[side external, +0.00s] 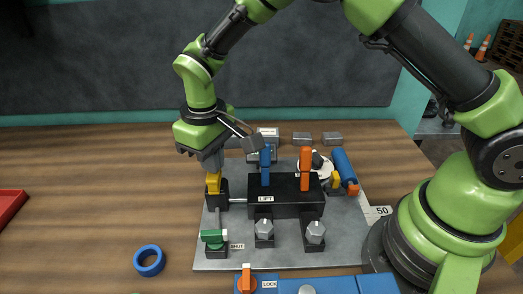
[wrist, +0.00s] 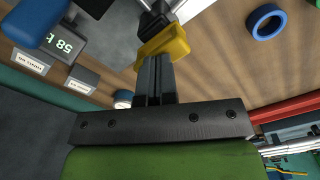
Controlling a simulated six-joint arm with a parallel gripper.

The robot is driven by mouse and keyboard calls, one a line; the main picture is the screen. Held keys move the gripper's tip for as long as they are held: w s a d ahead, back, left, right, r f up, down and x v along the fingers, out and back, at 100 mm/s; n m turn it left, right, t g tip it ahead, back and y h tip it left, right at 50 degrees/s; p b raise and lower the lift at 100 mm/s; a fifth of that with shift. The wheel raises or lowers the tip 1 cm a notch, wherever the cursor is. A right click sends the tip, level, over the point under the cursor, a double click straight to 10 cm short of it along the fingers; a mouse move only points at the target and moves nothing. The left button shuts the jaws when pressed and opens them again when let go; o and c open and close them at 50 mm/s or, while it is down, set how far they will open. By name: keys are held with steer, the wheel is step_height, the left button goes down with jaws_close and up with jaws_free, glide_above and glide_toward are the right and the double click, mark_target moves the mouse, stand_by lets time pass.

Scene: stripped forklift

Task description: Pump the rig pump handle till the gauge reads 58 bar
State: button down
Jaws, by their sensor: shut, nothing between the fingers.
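The yellow pump handle (side external: 213,184) stands at the left of the rig plate. In the wrist view the yellow handle (wrist: 165,46) lies right at my fingertips. My gripper (side external: 213,167) is shut with its fingertips down at the top of the handle; nothing shows between the fingers (wrist: 155,65). I cannot tell whether they touch the handle. In the side view, a round white dial (side external: 318,170) is partly hidden behind an orange lever.
The black valve block (side external: 285,201) carries a blue lever (side external: 266,166) and an orange lever (side external: 305,168). A green-topped valve (side external: 214,237) marked SHUT is in front of the handle. A blue ring (side external: 149,261) lies on the bench. The wood left of the plate is mostly clear.

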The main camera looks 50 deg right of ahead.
steer(key=shift+r, duration=2.8)
stand_by(1.4)
steer(key=shift+r, duration=0.1)
stand_by(0.9)
steer(key=shift+r, duration=2.45)
